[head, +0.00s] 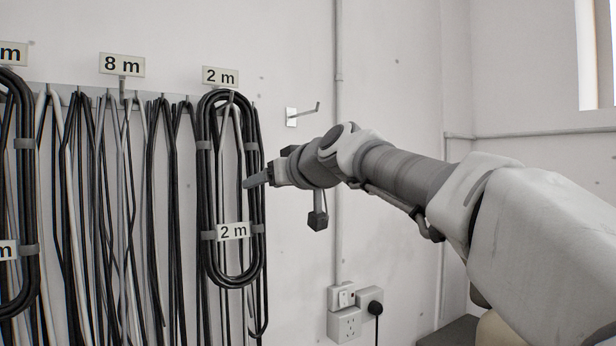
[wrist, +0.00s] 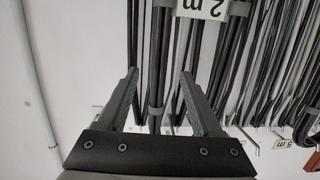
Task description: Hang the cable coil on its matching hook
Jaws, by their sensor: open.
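A black oblong cable coil (head: 203,180), bound with grey ties, hangs upright below the 2 m sign (head: 220,76). Its top loop is at the 2 m hook (head: 231,97). A white 2 m tag (head: 233,231) is on its lower part; the tag also shows in the wrist view (wrist: 203,8). My gripper (head: 257,181) is beside the coil's right side in the head view. In the wrist view my gripper (wrist: 160,73) is open, and the coil's strands (wrist: 158,50) show between and beyond the fingers. I cannot tell whether the fingers touch the coil.
The 8 m sign (head: 122,65) has a hook with no tagged coil. Another coil (head: 27,200) hangs at the left edge. Many loose cables hang from the rail between. A small bare hook (head: 303,115), a conduit (head: 338,80) and sockets (head: 346,323) are on the wall to the right.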

